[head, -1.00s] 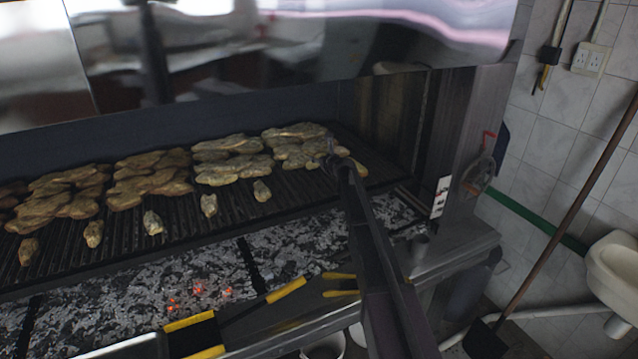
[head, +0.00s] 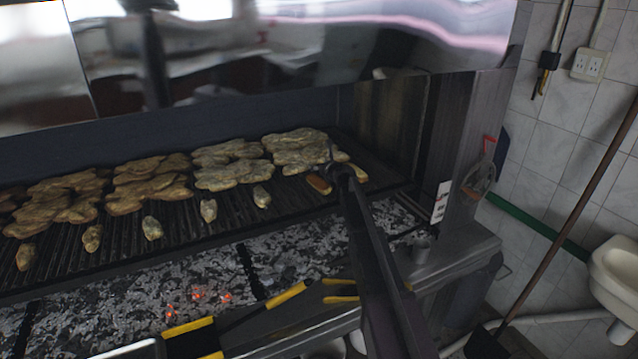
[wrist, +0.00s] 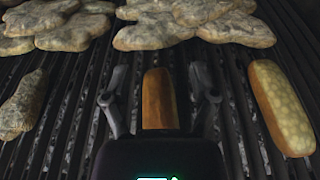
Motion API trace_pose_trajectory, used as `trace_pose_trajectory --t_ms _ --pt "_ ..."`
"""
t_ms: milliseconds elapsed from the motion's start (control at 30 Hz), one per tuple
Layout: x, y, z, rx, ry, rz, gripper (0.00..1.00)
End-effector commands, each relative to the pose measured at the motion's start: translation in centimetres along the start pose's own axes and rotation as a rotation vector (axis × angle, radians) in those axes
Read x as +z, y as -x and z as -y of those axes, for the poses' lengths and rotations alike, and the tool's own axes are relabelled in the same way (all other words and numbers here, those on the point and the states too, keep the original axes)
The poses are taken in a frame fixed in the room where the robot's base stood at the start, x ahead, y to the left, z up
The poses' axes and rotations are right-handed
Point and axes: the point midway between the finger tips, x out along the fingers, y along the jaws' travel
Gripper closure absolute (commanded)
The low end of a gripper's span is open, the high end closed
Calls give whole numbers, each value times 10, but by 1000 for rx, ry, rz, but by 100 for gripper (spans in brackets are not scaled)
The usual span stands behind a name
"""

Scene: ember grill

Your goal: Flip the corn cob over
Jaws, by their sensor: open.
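A pale yellow corn cob (wrist: 283,108) with visible kernels lies on the grill bars, right of my gripper in the wrist view; its end shows in the head view (head: 359,173). An orange-brown elongated piece (wrist: 159,100) lies between my open fingers; I cannot tell if it is also a cob. In the head view that piece (head: 319,184) lies just left of my gripper (head: 341,169). In the wrist view my gripper (wrist: 159,92) has a finger on each side of the piece, with gaps and no clear contact. The gripper body hides the piece's near end.
Flat browned pieces of food (head: 235,165) lie in clusters behind. Small pieces (head: 262,196) form a row to the left, one close to my left finger in the wrist view (wrist: 22,104). Coals (head: 290,250) lie in front, and the metal hood (head: 300,50) hangs above.

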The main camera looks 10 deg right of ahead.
Motion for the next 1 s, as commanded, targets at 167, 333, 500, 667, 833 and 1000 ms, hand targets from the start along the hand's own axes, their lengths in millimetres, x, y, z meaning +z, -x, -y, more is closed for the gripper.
trace_pose_trajectory --t_ms 167,333,500,667,833,1000 --pt "0 0 0 0 0 0 24" --pt "0 0 0 0 0 0 24" --pt "0 0 0 0 0 0 0" --pt "0 0 0 0 0 0 0" --pt "0 0 0 0 0 0 0" --pt "5 6 0 0 0 0 0"
